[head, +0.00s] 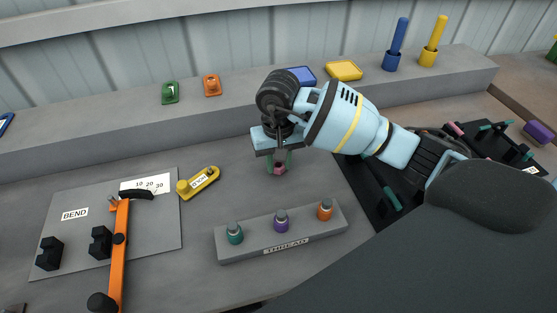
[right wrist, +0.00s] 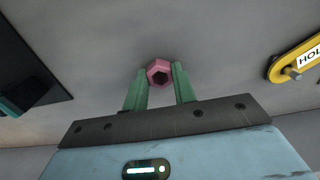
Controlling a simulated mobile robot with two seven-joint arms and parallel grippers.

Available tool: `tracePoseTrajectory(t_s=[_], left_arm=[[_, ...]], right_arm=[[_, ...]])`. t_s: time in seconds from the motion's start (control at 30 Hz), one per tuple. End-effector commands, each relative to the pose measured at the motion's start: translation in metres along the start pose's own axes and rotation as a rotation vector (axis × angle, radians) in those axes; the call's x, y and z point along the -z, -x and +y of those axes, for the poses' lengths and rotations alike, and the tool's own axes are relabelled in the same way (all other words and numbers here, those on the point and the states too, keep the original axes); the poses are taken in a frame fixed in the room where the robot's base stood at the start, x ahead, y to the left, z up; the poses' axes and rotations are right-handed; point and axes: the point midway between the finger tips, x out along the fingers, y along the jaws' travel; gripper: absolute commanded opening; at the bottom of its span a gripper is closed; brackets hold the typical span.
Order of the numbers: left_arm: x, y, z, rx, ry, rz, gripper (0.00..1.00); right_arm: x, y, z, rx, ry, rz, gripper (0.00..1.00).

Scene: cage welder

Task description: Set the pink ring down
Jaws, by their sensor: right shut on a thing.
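The pink ring (right wrist: 158,67) is a small hexagonal ring with a dark hole. It sits between the green fingertips of my right gripper (right wrist: 159,85), which is shut on it. I cannot tell whether the ring touches the bench. My left gripper is not in view.
The THREAD block (head: 253,248) with capped posts stands in front. The yellow HOLD piece (head: 198,183) and BEND plate (head: 75,240) with an orange lever (head: 119,250) lie left. A black tray (head: 366,205) lies right. Bare bench surrounds the ring.

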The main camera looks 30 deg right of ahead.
Motion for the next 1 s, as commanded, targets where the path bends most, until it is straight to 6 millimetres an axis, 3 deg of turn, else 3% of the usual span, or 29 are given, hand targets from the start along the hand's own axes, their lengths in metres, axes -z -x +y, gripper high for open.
tracePoseTrajectory(t_s=[0.3, 0.33, 0.47, 0.77, 1.0], left_arm=[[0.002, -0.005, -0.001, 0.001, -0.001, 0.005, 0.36], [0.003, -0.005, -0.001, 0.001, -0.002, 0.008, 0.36], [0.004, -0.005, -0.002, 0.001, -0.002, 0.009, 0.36], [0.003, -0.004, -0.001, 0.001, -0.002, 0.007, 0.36], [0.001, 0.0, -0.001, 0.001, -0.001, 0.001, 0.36]], right_arm=[[0.0, -0.005, 0.0, -0.001, 0.001, -0.001, 0.0], [0.0, -0.004, 0.0, 0.0, 0.001, -0.001, 0.3], [0.0, -0.003, 0.0, 0.0, 0.0, -0.001, 0.47], [0.0, -0.002, 0.0, 0.0, 0.0, 0.0, 0.48], [0.001, 0.023, 0.0, 0.001, 0.0, 0.004, 0.48]])
